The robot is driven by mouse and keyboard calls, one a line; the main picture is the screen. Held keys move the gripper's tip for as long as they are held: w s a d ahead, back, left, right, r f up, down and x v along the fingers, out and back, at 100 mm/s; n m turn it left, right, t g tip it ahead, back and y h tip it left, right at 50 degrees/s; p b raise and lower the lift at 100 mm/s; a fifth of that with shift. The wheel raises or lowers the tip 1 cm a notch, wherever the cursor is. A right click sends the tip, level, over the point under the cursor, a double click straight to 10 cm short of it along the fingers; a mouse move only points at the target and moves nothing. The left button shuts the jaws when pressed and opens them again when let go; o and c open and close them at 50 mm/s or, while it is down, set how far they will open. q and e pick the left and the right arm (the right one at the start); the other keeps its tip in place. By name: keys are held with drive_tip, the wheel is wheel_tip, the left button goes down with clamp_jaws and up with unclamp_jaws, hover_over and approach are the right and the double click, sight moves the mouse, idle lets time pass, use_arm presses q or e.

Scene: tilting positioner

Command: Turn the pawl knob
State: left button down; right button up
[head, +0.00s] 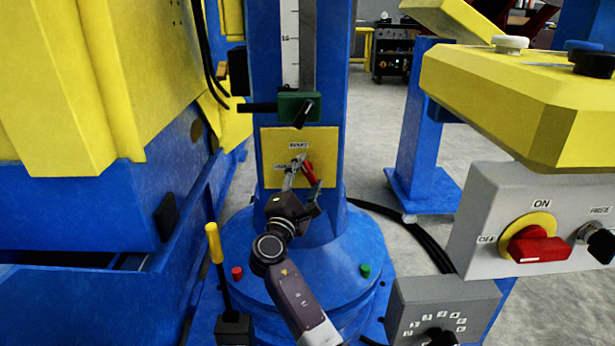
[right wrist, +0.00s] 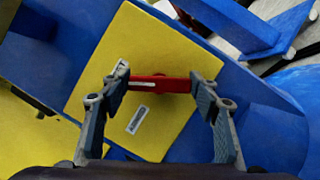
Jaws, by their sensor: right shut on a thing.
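The pawl knob appears to be the red bar-shaped handle (head: 309,171) on a yellow plate (head: 328,150) on the blue column. It tilts in the head view and lies across the plate in the right wrist view (right wrist: 160,83). My right gripper (head: 302,180) reaches up to it from below. In the right wrist view its fingers (right wrist: 161,86) stand at the two ends of the red handle, shut on it. Small white labels on the plate are too small to read; the fingers partly cover the lower plate. My left gripper is not in view.
A green block with a black lever (head: 303,113) sits just above the plate. A yellow-handled lever (head: 214,243) stands at left. A grey control box (head: 485,235) with a red switch and a dial box (head: 408,290) stand at right. A large blue-yellow machine fills the left.

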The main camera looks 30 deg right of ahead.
drive_tip(key=shift+m+g, duration=0.5)
drive_tip(key=shift+m, duration=0.4)
drive_tip(key=o, duration=1.2)
drive_tip(key=shift+c, duration=0.2)
drive_tip(key=v, duration=1.2)
